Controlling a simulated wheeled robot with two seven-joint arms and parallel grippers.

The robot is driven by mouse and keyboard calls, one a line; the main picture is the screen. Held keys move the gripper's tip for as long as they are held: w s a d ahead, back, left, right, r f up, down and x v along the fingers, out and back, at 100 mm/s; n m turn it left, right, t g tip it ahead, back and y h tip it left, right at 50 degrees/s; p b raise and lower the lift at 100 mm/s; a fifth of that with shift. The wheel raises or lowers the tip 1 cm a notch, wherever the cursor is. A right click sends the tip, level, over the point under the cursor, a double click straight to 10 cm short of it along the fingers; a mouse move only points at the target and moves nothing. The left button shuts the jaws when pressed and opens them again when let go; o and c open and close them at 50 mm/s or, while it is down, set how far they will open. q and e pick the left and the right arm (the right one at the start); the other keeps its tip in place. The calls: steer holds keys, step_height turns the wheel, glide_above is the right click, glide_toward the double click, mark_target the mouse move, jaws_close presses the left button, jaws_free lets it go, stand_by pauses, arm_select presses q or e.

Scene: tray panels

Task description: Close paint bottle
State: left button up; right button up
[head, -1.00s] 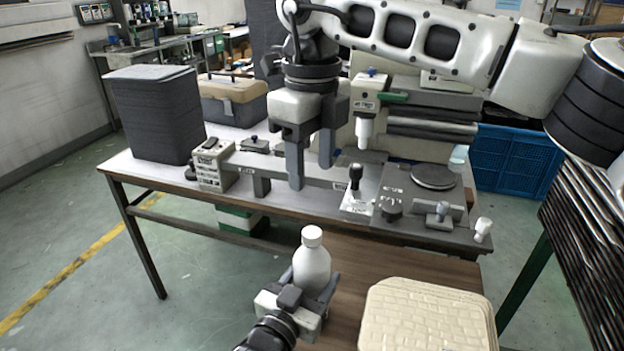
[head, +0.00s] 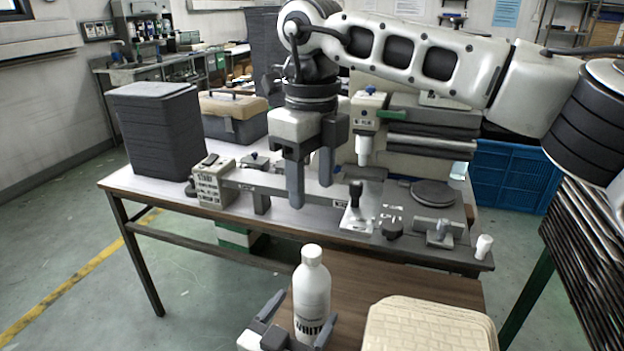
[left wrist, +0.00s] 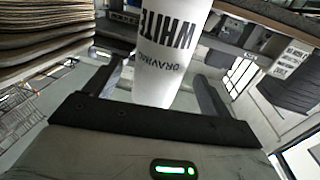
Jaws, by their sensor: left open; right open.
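The white paint bottle (head: 311,300) stands upright at the bottom middle of the head view, a white cap (head: 312,254) on its top. "WHITE" is printed on its front. Its base is partly hidden by my left gripper (head: 301,317). That gripper is open, its fingers spread either side of the bottle. In the left wrist view the bottle (left wrist: 168,55) shows upside down between the fingers, with gaps on both sides. My right gripper (head: 310,172) hangs open and empty, fingers down, over the grey bench fixture, behind and above the bottle.
A stack of cream textured panels (head: 430,325) lies right of the bottle on the brown table (head: 375,283). Behind is a bench with a labelled grey fixture (head: 212,183), a round dark plate (head: 433,193) and a small white knob (head: 484,246). Black trays (head: 155,130) stand at left.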

arm_select(q)
steer(key=v, duration=1.1)
steer(key=shift+s+b, duration=0.3)
steer(key=shift+a, duration=0.2)
